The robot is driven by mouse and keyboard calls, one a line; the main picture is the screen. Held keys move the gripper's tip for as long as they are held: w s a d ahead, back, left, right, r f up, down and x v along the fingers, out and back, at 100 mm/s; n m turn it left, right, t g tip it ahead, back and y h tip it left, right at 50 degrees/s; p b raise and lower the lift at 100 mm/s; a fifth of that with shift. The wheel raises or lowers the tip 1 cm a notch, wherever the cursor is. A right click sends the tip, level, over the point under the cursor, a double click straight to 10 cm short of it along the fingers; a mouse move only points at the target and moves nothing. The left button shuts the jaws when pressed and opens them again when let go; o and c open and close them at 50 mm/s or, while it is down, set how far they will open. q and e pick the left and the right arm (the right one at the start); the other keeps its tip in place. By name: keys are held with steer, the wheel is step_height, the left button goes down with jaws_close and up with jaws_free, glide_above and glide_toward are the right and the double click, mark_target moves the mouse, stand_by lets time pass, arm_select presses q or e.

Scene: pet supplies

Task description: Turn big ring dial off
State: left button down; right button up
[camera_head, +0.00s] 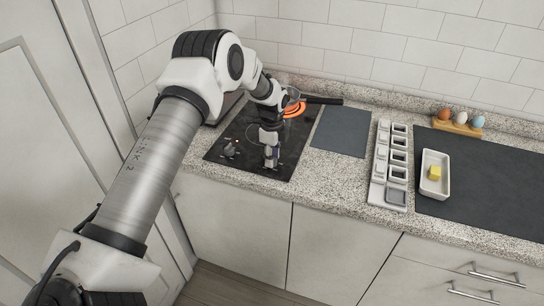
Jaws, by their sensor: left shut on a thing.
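The black cooktop (216,155) is set in the speckled counter. A ring (293,109) at its back right glows orange. One dial (231,150) shows at the front left of the cooktop. My left gripper (271,164) points down at the front right of the cooktop, to the right of that dial. It is shut on a dial, which its fingers largely hide. I cannot tell which way the gripped dial is turned. My right gripper is not in view.
A pan with a dark handle (324,100) is at the back by the glowing ring, partly behind my arm. A dark mat (341,132), a pale compartment tray (378,173), a white dish (436,190) with a yellow block, and an egg stand (457,128) lie to the right.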

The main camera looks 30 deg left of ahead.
arm_select(q)
steer(key=shift+s+f+n, duration=0.25)
steer(key=shift+f+n, duration=0.05)
steer(key=n, duration=0.2)
steer(key=shift+f+n, duration=0.1)
steer(key=shift+n, duration=0.2)
steer(key=n, duration=0.3)
steer(key=shift+n, duration=0.3)
steer(key=n, duration=0.3)
steer(key=shift+n, duration=0.3)
steer(key=n, duration=0.3)
steer(key=shift+n+p, duration=0.3)
steer(key=shift+p, duration=0.05)
steer(key=n, duration=0.3)
steer(key=shift+n, duration=0.3)
steer(key=n+p, duration=0.1)
steer(key=n, duration=0.2)
steer(key=shift+n, duration=0.3)
steer(key=n+p, duration=0.1)
steer(key=n, duration=0.5)
steer(key=shift+n, duration=0.3)
